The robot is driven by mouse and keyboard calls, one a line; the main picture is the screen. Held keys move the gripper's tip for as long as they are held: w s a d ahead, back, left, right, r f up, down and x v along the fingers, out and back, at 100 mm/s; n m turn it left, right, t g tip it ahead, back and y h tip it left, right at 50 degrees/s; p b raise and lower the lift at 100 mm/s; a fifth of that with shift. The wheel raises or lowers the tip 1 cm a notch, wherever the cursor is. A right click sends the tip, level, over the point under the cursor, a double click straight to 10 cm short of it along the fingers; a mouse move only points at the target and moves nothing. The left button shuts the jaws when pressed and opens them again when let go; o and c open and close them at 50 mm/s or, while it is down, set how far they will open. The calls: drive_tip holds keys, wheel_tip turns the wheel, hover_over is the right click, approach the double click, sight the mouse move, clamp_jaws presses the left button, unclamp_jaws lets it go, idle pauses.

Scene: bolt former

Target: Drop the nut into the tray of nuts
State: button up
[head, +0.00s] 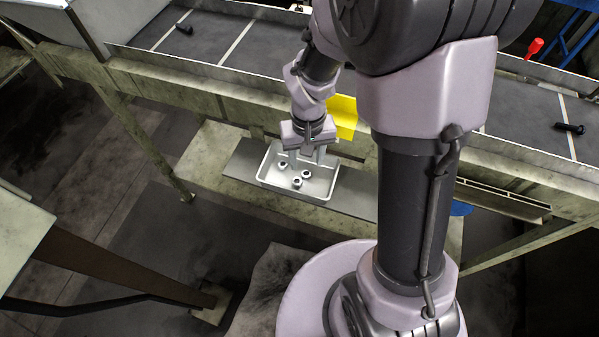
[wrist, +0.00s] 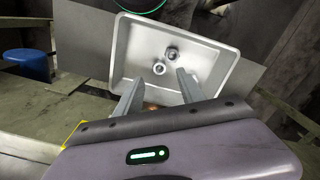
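A white, shallow rectangular tray (head: 328,190) stands on a dark grey strip below the conveyor; it also shows in the wrist view (wrist: 226,62). Three silver nuts (head: 297,182) lie in it in the head view. The wrist view shows two nuts (wrist: 171,53) clearly; the third is not visible there. My gripper (head: 304,157) is over the back part of the tray, pointing down. In the wrist view my gripper (wrist: 158,77) has its two fingers apart, with no nut seen between the tips. A small brownish patch shows between the finger bases; I cannot tell what it is.
A conveyor (head: 215,78) with low side walls runs behind the tray, with a dark bolt (head: 184,28) at left and another (head: 570,128) at right. A yellow panel (head: 343,116) hangs on its side. A blue round object (wrist: 27,64) stands beside the tray.

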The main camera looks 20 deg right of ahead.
wheel_tip(320, 180, up, 17)
drive_tip(key=p, duration=0.6)
drive_tip(key=shift+r, duration=0.2)
drive_tip(key=s+a+m+t+y+b, duration=0.1)
drive_tip(key=s+a+t+b, duration=0.1)
drive_tip(key=s, duration=0.4)
drive_tip(key=s+a+r+m+t+y+b, duration=0.1)
drive_tip(key=s+a+m+t+b, duration=0.1)
drive_tip(key=s+b, duration=0.5)
drive_tip(key=shift+t, duration=0.9)
